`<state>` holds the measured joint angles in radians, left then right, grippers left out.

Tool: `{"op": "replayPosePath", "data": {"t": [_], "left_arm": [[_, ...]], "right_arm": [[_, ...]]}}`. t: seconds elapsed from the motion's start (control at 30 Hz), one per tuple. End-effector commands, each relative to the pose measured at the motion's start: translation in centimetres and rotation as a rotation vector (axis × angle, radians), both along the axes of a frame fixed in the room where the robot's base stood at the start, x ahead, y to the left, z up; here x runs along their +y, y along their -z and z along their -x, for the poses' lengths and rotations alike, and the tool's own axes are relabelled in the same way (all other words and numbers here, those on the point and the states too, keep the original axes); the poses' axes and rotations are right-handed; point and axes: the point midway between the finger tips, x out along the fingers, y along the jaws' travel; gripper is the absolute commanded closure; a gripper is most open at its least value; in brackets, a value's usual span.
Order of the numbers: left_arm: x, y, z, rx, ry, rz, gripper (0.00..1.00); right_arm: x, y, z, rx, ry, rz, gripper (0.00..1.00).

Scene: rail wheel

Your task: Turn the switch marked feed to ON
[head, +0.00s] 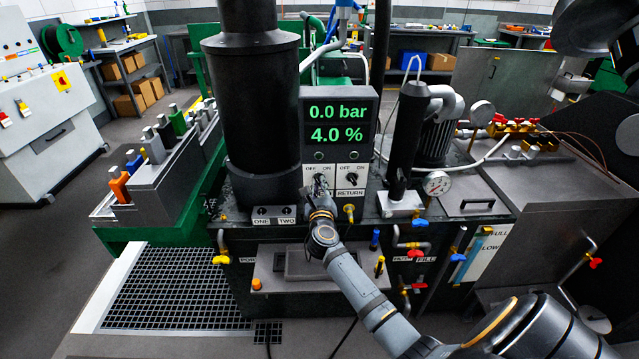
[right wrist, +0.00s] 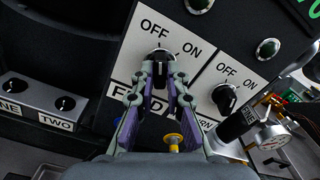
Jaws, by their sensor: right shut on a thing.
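The feed switch (right wrist: 160,57) is a dark knob on a white plate marked OFF and ON, with a partly covered FEED label (right wrist: 118,97) below. My right gripper (right wrist: 161,66) is shut on this knob, one finger on each side. In the head view my right gripper (head: 320,186) reaches the left switch plate (head: 316,169) below the display and hides most of the knob. The fingers cover much of the knob, so I cannot tell exactly which mark it points to. My left gripper is not in view.
The return switch (head: 352,180) stands close on the right, with its own OFF and ON marks. The display (head: 338,123) reads 0.0 bar and 4.0 %. Knobs ONE and TWO (head: 273,212) sit lower left. A yellow knob (right wrist: 174,139) is below the gripper. A black cylinder (head: 262,110) rises at left.

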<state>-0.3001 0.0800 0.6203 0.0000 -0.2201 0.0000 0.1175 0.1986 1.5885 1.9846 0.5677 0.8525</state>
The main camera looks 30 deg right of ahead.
Motion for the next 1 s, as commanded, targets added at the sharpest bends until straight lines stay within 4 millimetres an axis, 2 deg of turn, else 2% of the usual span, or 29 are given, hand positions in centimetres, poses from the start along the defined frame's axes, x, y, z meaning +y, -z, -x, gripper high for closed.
{"op": "replayPosePath", "data": {"t": [0.1,0.3,0.67,1.0], "left_arm": [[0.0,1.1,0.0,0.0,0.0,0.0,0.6],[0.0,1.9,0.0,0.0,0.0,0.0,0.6],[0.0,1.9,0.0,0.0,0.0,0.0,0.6],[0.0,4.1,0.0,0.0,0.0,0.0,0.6]], "right_arm": [[0.0,0.4,0.0,-0.072,0.001,-0.114,1.0],[0.0,0.2,0.0,-0.166,0.0,-0.269,1.0],[0.0,0.1,0.0,-0.183,0.0,-0.298,1.0],[0.0,0.3,0.0,-0.34,-0.001,-0.552,1.0]]}}
